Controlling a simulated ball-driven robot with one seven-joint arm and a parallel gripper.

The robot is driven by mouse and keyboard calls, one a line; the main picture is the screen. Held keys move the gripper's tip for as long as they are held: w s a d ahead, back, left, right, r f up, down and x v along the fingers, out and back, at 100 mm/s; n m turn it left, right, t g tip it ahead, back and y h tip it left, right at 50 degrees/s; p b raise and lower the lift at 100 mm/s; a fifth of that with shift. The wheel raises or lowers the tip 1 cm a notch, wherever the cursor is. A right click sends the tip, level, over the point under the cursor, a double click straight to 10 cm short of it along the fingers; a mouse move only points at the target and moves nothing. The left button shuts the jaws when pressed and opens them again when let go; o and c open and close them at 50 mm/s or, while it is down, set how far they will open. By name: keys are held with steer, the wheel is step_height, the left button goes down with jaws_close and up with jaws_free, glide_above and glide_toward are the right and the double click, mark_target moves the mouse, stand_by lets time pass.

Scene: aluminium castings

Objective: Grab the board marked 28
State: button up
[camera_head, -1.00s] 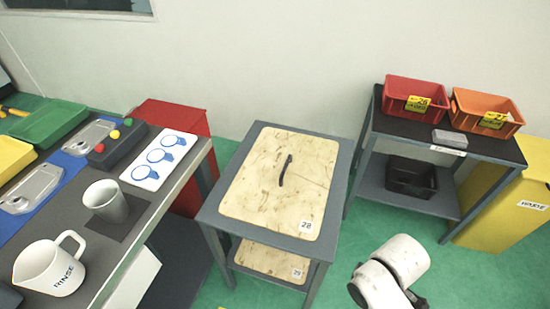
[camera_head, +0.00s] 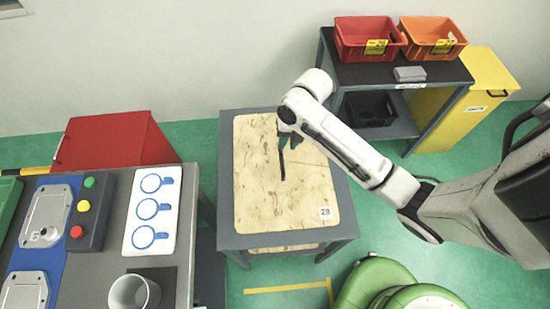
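The board marked 28 (camera_head: 255,195) is a scuffed, pale wooden panel lying flat on the top of a grey table (camera_head: 228,240). Its number label (camera_head: 325,213) is at the near right corner. A dark strap-like handle (camera_head: 282,170) stands out near the board's middle. My gripper (camera_head: 289,142) is over the board's far half, at the far end of the handle. Its fingers are small and partly hidden by my arm, so I cannot tell their opening or whether they touch the handle.
A lower board (camera_head: 283,248) shows under the tabletop. A workbench (camera_head: 190,200) with a button box (camera_head: 92,210) and a metal cup (camera_head: 133,293) is at left. A shelf at right holds red (camera_head: 368,38) and orange (camera_head: 432,35) bins. A yellow waste bin (camera_head: 470,95) stands beside it.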

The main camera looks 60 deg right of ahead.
mark_target(282, 157)
steer(key=f, duration=0.3)
steer(key=w+a+f, duration=0.1)
steer(key=f, duration=0.5)
steer(key=shift+w+a+p, duration=0.15)
steer(key=shift+a+p, duration=0.1)
steer(key=shift+p, duration=0.05)
jaws_close()
